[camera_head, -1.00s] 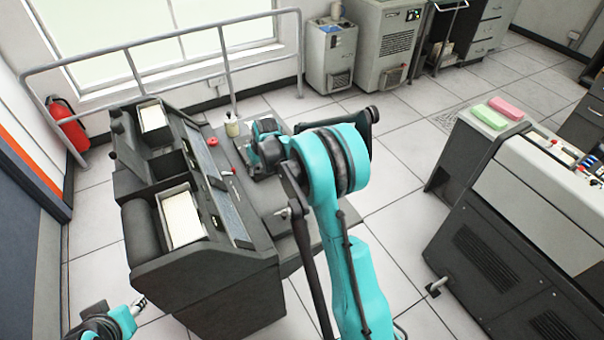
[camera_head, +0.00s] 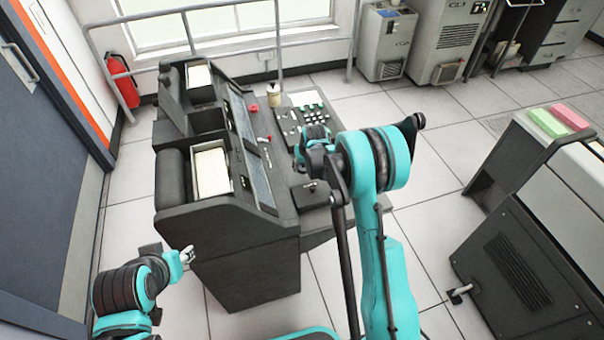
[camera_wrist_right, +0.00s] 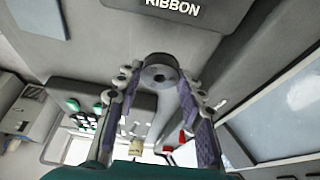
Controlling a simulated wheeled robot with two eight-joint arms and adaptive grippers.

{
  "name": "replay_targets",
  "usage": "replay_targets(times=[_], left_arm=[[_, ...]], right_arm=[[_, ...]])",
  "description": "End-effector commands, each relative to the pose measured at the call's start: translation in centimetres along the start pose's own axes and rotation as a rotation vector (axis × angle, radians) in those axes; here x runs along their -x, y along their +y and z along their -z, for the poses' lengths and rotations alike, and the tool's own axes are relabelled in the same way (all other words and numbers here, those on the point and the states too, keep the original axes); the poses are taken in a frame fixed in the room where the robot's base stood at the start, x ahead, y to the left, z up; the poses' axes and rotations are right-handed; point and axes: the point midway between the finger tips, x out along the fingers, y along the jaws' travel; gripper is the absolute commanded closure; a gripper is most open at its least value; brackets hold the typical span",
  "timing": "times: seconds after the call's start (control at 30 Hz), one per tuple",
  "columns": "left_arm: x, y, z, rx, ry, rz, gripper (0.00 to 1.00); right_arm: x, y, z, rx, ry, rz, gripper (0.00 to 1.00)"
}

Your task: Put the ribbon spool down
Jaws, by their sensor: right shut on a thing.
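In the head view, my right gripper (camera_head: 300,155) is over the right part of the dark console (camera_head: 235,235), partly behind my arm, and the spool cannot be made out. My left gripper (camera_head: 184,257) is low at the console's front left; its jaws are unclear.
The console carries a keypad (camera_head: 305,108), a red item (camera_head: 253,108) and a small bottle (camera_head: 273,95). A rail (camera_head: 210,53) runs behind it. A grey machine with green and pink blocks (camera_head: 555,120) stands at the right. Floor is clear between them.

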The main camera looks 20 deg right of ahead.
Motion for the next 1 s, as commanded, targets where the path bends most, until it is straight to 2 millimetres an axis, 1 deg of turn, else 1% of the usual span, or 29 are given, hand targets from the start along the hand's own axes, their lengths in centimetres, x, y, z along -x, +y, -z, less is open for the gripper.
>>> replay_targets(times=[0.03,0.17,0.27,0.4,0.47,0.7,0.83,0.87,0.9,0.93,1.0], left_arm=[[-0.2,0.0,-0.2,0.000,0.000,0.000,0.61],[-0.4,0.0,-0.2,0.000,0.000,0.000,0.61],[-0.7,0.0,-0.5,0.000,0.000,0.000,0.61],[-1.6,0.0,-1.1,0.000,0.000,0.000,0.61],[-1.8,0.0,-1.3,0.000,0.000,0.000,0.61],[-1.6,0.0,-1.1,0.000,0.000,0.000,0.61],[-1.9,0.0,-1.4,0.000,0.000,0.000,0.61],[-2.0,0.0,-1.4,0.000,0.000,0.000,0.61],[-1.9,0.0,-1.4,0.000,0.000,0.000,0.61],[-1.9,0.0,-1.3,0.000,0.000,0.000,0.61],[-1.9,0.0,-1.3,0.000,0.000,0.000,0.61]], right_arm=[[-0.6,-0.3,0.3,0.001,0.000,0.000,0.84],[-1.2,-0.7,0.6,0.000,0.000,0.000,0.84],[-2.1,-0.7,0.3,-0.001,0.000,0.000,0.84],[-4.2,-0.7,-0.6,-0.001,0.000,0.000,0.84],[-4.8,-0.7,-0.9,-0.001,0.000,0.000,0.84],[-4.7,-0.6,-0.9,-0.001,0.000,0.000,0.84],[-5.1,-0.6,-1.0,0.000,0.000,0.000,0.84],[-5.1,-0.6,-1.0,0.000,0.000,0.000,0.59],[-5.0,-0.6,-1.0,0.000,0.000,0.000,0.49],[-5.0,-0.6,-1.0,0.000,0.000,0.000,0.41],[-5.0,-0.6,-1.0,0.000,0.000,0.000,0.41]])
